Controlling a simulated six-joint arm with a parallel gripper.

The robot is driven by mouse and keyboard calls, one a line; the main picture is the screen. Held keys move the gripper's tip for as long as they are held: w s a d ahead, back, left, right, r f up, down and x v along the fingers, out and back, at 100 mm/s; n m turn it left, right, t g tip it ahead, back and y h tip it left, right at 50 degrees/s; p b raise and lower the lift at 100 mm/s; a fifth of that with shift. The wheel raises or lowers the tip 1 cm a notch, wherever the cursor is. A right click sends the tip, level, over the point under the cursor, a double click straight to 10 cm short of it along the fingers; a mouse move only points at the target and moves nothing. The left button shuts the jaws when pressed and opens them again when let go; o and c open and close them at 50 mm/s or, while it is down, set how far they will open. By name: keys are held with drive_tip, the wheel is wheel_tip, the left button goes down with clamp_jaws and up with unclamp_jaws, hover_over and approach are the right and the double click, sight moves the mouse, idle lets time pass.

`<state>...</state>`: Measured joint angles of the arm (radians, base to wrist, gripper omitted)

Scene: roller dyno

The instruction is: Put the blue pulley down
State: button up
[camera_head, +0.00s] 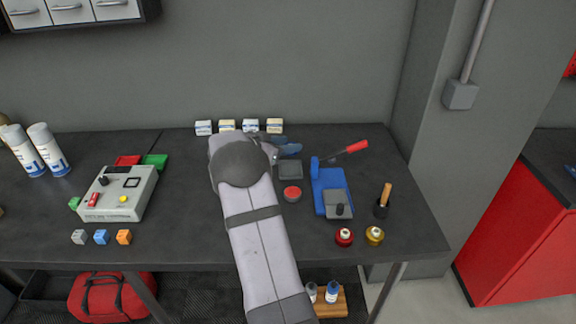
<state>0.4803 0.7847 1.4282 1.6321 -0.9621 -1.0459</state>
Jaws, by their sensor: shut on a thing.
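The blue pulley (290,149) shows as a small dark-blue rounded shape at the back of the dark workbench, just right of my wrist. My gripper (276,152) is shut on it; my own arm and wrist hide much of the fingers. The pulley appears just behind a grey square plate (290,170) and in front of a row of small boxes. I cannot tell whether it touches the bench or is held above it.
A round red-topped piece (292,193), a blue fixture (334,180) and a red-handled tool (357,147) lie to the right. Red (344,237) and gold (374,236) round parts stand near the front edge. Small boxes (250,126) line the back. A control box (120,194) stands left.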

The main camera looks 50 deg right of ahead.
drive_tip(key=shift+f+p, duration=0.55)
drive_tip(key=shift+f, duration=3.2)
drive_tip(key=shift+f, duration=0.15)
drive_tip(key=o, duration=1.1)
drive_tip(key=shift+a+r, duration=0.1)
drive_tip(key=shift+r, duration=0.1)
drive_tip(key=b+v, duration=0.3)
drive_tip(key=v, duration=0.8)
drive_tip(key=shift+a+r, duration=0.1)
drive_tip(key=shift+a, duration=0.3)
